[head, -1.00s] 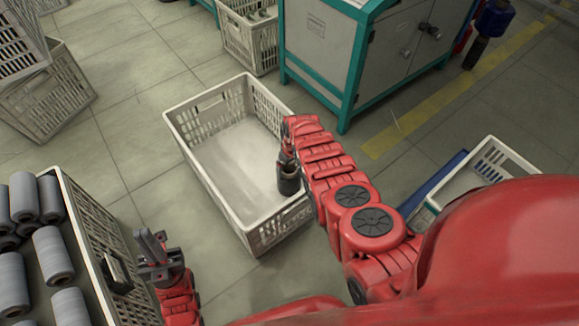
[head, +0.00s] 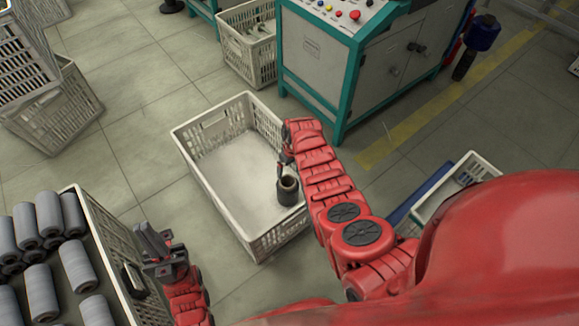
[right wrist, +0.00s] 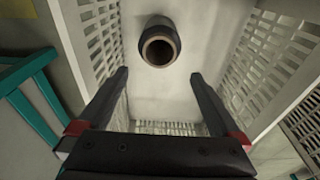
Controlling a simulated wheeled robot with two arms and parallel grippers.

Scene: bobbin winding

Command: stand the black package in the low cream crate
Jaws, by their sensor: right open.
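The black package (head: 288,192) is a dark cylinder with a brown hollow core. It stands upright on the floor of the low cream crate (head: 196,163), near the crate's right wall. My right gripper (head: 286,160) is just above it, open and empty. In the right wrist view, the package (right wrist: 160,46) shows past the fingertips of my gripper (right wrist: 158,75), with clear space around it, and the crate's slotted wall (right wrist: 278,50) is on the right. My left gripper (head: 160,248) is left of the crate, apart from it, with no object visible in it; its jaw opening is unclear.
A crate of grey spools (head: 100,225) stands at the lower left. Stacked crates (head: 55,110) are at the far left. A teal-framed machine cabinet (head: 320,60) stands behind the crate. Another crate (head: 455,185) is at the right. The tiled floor left of the cream crate is clear.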

